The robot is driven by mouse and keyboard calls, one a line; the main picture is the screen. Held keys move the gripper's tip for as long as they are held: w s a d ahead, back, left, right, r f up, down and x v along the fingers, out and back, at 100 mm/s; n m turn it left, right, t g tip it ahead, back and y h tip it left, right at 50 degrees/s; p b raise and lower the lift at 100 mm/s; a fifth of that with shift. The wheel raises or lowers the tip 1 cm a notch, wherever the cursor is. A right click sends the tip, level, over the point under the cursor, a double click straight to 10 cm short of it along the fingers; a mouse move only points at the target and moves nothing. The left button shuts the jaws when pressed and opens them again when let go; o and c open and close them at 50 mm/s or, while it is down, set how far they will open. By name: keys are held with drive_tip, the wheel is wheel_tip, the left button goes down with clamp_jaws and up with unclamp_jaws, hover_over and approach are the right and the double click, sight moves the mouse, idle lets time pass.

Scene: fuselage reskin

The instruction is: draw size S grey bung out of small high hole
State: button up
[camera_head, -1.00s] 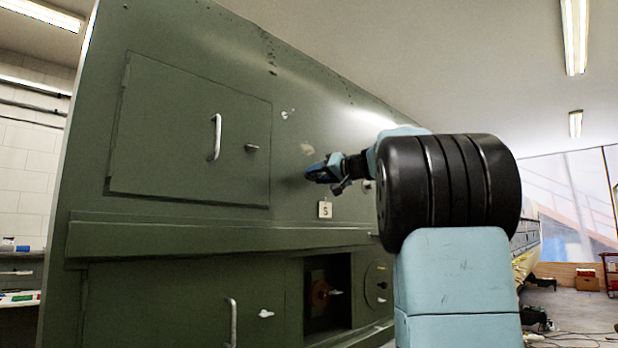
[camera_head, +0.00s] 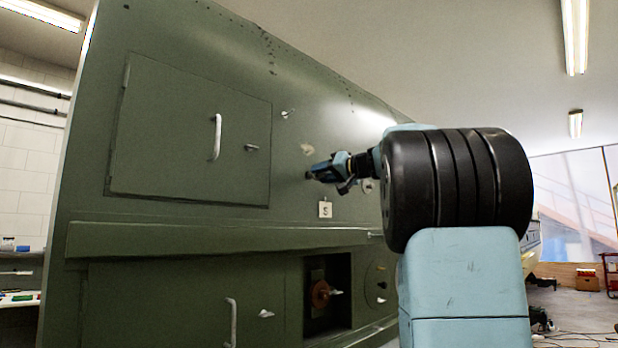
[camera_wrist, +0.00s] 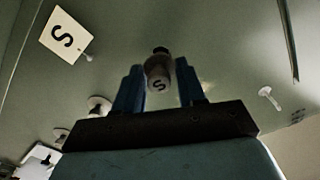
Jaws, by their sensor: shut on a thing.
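My gripper (camera_head: 312,174) is at the green panel (camera_head: 190,215), above the white S tag (camera_head: 325,209). A small dark round spot (camera_wrist: 161,50), which looks like the hole, shows just beyond the bung. I cannot tell whether the bung's far end is fully clear of it. The S tag also shows in the wrist view (camera_wrist: 66,34). In the head view the gripper hides the bung.
A hatch with a handle (camera_head: 217,137) and a small latch (camera_head: 251,147) lies left of my gripper. A ledge (camera_head: 200,238) runs below, over an open recess with a reddish round part (camera_head: 320,294). In the wrist view, pale fittings (camera_wrist: 98,106) stand at left.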

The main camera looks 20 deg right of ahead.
drive_tip(key=shift+v, duration=1.5)
